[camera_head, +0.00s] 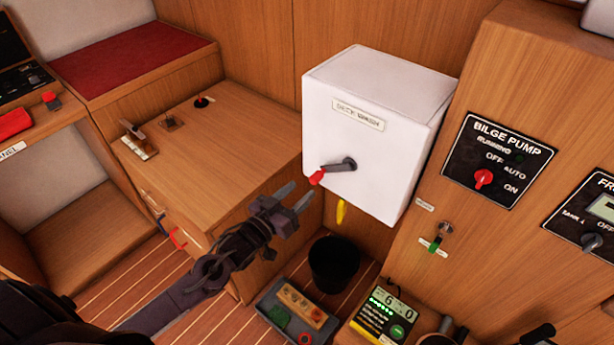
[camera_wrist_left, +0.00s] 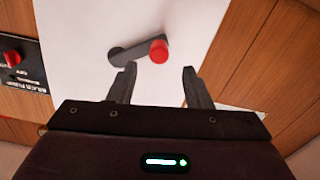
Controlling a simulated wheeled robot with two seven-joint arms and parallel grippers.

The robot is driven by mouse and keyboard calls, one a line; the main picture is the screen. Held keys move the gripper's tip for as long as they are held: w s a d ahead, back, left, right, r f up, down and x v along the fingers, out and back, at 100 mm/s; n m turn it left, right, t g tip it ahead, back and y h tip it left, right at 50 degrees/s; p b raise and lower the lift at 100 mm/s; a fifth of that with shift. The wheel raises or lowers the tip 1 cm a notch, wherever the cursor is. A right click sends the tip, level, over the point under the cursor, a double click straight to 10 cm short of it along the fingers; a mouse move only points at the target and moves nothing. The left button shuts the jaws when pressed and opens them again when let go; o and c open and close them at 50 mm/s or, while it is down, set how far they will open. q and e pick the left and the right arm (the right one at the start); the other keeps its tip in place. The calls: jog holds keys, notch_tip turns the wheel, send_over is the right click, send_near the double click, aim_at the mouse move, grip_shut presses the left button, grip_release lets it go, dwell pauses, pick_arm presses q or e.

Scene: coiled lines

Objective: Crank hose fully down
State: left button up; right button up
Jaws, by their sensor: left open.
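A white box (camera_head: 365,100) labelled "DECK WASH" is fixed against the wood panelling. On its front is a dark crank arm (camera_head: 342,165) with a red knob (camera_head: 317,177) at its left end. A short yellow hose end (camera_head: 341,211) hangs below the box. My left gripper (camera_head: 297,196) is open and empty, just below and left of the red knob. In the left wrist view the red knob (camera_wrist_left: 158,50) lies ahead of and between the two open fingers (camera_wrist_left: 158,84), apart from them. My right gripper is not in view.
A black bucket (camera_head: 333,264) stands on the floor under the hose. A grey tray (camera_head: 296,318) and a green-lit device (camera_head: 384,312) are in front of it. A wooden cabinet (camera_head: 225,135) is left of the box; the bilge pump panel (camera_head: 497,160) is on the right.

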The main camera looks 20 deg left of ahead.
aim_at(311, 181)
pick_arm(q)
jog(key=x, duration=0.6)
jog(key=shift+w+p, duration=0.2)
jog(key=shift+p, duration=0.2)
jog(key=shift+w+d, duration=0.2)
jog(key=shift+w, duration=0.1)
jog(key=c, duration=0.8)
grip_shut()
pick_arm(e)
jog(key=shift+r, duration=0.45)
